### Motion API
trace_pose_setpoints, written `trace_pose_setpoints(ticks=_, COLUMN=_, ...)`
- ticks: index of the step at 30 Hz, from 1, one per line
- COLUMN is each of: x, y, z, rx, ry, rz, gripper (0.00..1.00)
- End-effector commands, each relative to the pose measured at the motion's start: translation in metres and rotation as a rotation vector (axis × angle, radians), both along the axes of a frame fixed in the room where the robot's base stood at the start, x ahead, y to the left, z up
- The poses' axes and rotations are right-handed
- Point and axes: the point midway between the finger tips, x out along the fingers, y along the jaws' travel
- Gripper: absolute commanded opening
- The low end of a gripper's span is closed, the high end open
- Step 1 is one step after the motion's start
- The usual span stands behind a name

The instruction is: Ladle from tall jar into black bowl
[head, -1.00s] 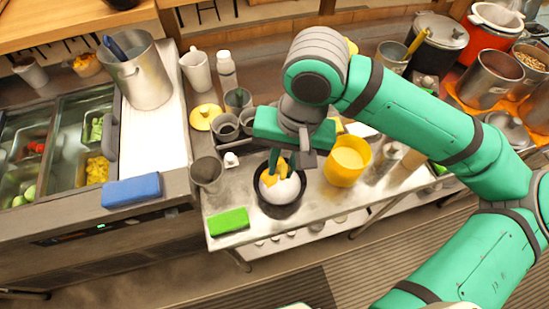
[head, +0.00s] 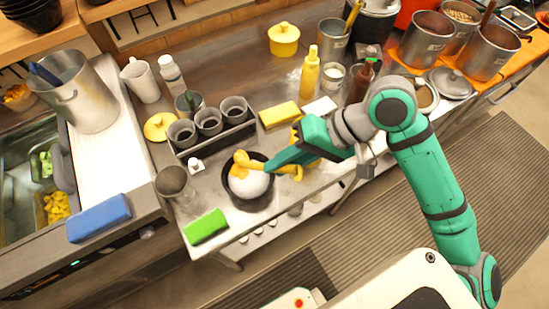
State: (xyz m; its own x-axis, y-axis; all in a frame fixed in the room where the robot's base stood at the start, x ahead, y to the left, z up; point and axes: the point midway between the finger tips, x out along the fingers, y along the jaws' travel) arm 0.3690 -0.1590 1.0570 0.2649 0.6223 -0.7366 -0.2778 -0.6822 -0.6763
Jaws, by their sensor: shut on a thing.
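The black bowl (head: 238,200) stands near the front edge of the metal table, with a white mound (head: 246,184) in it. My gripper (head: 272,163) comes in from the right at the bowl's upper right edge. It is shut on a yellow ladle-like utensil (head: 243,159), whose end lies over the bowl's far side. I cannot tell whether the utensil touches the white mound. A tall metal jar (head: 80,100) with a dark blue handle in it stands on the left counter. Another tall metal jar (head: 331,45) with a yellow handle stands at the back. A yellow container (head: 312,163) is mostly hidden behind my gripper.
A rack with several grey cups (head: 208,120) stands behind the bowl. A green sponge (head: 206,226) lies front left and a grey cup (head: 172,184) stands left. A yellow bottle (head: 309,75), a brown bottle (head: 360,85) and a yellow block (head: 279,115) are behind my arm.

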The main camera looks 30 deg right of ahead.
Motion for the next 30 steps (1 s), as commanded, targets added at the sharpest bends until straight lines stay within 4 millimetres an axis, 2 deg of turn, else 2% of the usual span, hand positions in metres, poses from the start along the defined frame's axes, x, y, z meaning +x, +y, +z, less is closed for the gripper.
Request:
trace_pose_setpoints(ticks=24, x=-0.022, y=-0.024, z=-0.045, rx=0.356, ry=-0.203, rz=-0.073, gripper=0.00)
trace_pose_setpoints(ticks=30, x=-0.024, y=-0.025, z=-0.057, rx=0.446, ry=-0.243, rz=-0.089, gripper=0.00)
